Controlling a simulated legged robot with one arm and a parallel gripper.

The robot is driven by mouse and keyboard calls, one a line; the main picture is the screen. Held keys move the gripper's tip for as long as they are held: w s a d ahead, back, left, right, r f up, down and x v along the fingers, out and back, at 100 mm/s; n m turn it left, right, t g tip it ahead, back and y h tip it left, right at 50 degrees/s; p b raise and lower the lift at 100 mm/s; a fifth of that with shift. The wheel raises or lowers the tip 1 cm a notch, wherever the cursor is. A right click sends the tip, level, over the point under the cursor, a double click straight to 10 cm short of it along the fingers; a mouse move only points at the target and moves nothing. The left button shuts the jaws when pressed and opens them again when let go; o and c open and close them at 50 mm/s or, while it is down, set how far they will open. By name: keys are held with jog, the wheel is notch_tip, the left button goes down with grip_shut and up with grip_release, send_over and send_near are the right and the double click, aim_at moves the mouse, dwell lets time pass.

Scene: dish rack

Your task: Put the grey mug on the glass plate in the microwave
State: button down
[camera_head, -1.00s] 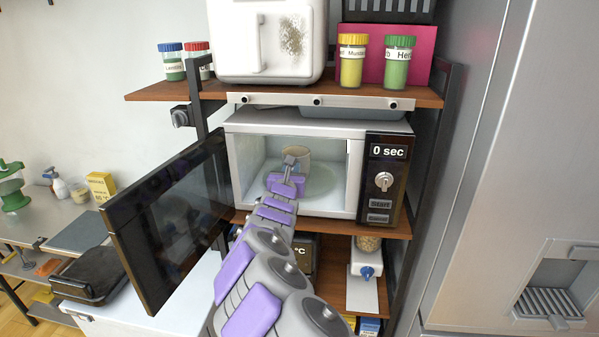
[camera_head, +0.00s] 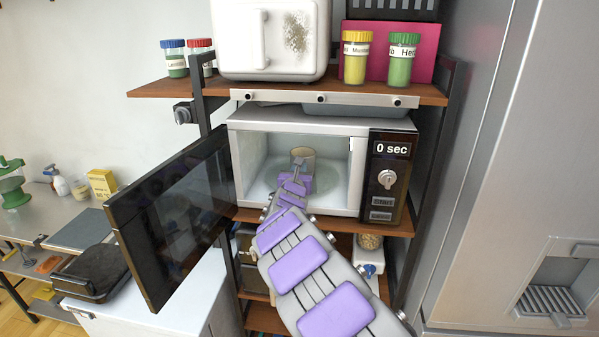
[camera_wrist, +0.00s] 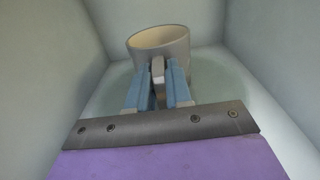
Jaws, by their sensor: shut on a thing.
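The grey mug (camera_wrist: 160,45) is upright inside the microwave (camera_head: 300,122), with its cream inside showing in the wrist view. My gripper (camera_wrist: 160,72) is shut on the mug's handle (camera_wrist: 157,70), at the near side of the mug. In the head view the mug (camera_head: 303,158) shows small behind my gripper (camera_head: 299,165). The round glass plate (camera_head: 262,184) lies on the microwave floor; it also shows faintly in the wrist view (camera_wrist: 208,92). The mug is over the plate. I cannot tell whether its base touches the plate.
The microwave door (camera_head: 175,220) stands wide open on the left. The control panel (camera_head: 390,178) is on the right and reads "0 sec". The inner walls are close on both sides of my arm. A shelf (camera_head: 160,90) with jars is above, and a fridge (camera_head: 490,180) stands at the right.

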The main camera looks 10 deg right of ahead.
jog(key=shift+a+r, duration=0.1)
jog(key=shift+a, duration=0.55)
jog(key=c, duration=1.5)
grip_release()
jog(key=shift+d, duration=0.1)
jog(key=o, duration=0.5)
jog(key=shift+d, duration=0.55)
jog(key=shift+c, duration=0.2)
jog(key=shift+a, duration=0.15)
jog(key=shift+s+a, duration=0.45)
jog(key=b+v, duration=0.1)
jog(key=v, duration=1)
jog(key=shift+d, duration=0.15)
